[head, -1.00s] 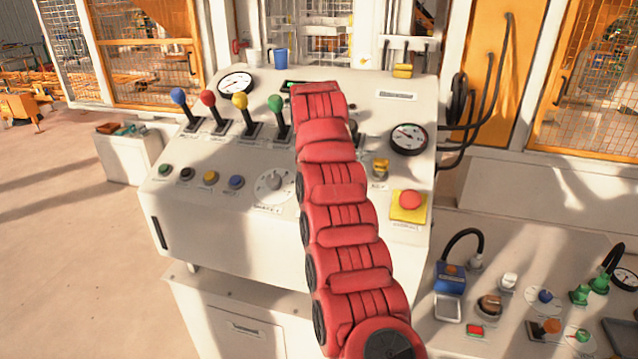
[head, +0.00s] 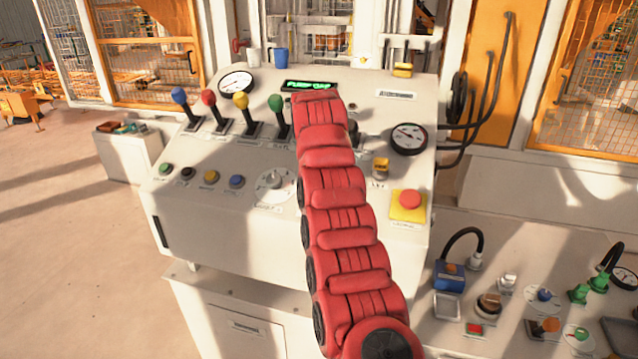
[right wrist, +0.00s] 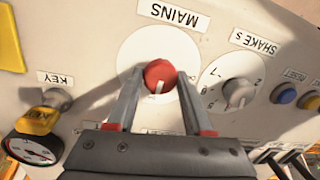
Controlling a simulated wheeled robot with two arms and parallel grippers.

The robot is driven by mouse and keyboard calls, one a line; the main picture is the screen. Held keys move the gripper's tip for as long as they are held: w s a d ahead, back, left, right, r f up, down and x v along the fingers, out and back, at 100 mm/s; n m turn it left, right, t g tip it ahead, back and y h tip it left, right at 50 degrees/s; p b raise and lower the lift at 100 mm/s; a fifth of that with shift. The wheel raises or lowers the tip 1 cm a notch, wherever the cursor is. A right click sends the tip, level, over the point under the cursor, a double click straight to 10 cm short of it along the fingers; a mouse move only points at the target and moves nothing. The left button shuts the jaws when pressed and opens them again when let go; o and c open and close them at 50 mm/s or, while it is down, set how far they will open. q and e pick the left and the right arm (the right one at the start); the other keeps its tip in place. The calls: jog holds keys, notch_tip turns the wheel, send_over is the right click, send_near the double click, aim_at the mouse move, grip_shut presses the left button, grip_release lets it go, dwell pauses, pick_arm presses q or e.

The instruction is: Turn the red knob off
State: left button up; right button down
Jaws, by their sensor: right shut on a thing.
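The red knob (right wrist: 160,70) sits on a round white plate (right wrist: 135,48) beside a label reading MAINS, upside down in the right wrist view. A white mark on the knob points toward the bottom of that view. My right gripper (right wrist: 159,76) has one finger on each side of the knob and is shut on it. In the head view my red right arm covers the knob and the gripper. My left gripper is in neither view.
In the wrist view, the SHAKES dial (right wrist: 234,90) and a yellow key switch (right wrist: 42,118) flank the knob. In the head view, several coloured levers (head: 243,112) stand left of my arm. A red button (head: 410,200) and gauge (head: 408,138) are right.

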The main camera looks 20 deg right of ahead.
jog(key=shift+n, duration=0.3)
jog(key=shift+n+b, duration=0.35)
jog(key=shift+n, duration=0.85)
jog(key=shift+r+n, duration=0.1)
jog(key=shift+n, duration=0.8)
jog(key=shift+n+p, duration=0.4)
jog(key=shift+n, duration=0.5)
jog(key=n, duration=0.1)
jog(key=n+p, duration=0.1)
jog(key=shift+w+r+n+g, duration=0.1)
jog(key=shift+r+n+g, duration=0.05)
jog(key=shift+n+g, duration=0.15)
jog(key=n+p, duration=0.2)
jog(key=n, duration=0.1)
jog(key=shift+a+n+p, duration=0.1)
jog(key=shift+n+p, duration=0.2)
jog(key=n+p, duration=0.2)
jog(key=n, duration=0.2)
jog(key=shift+n+h, duration=0.4)
jog(key=shift+f+p, duration=0.2)
jog(key=shift+p, duration=0.1)
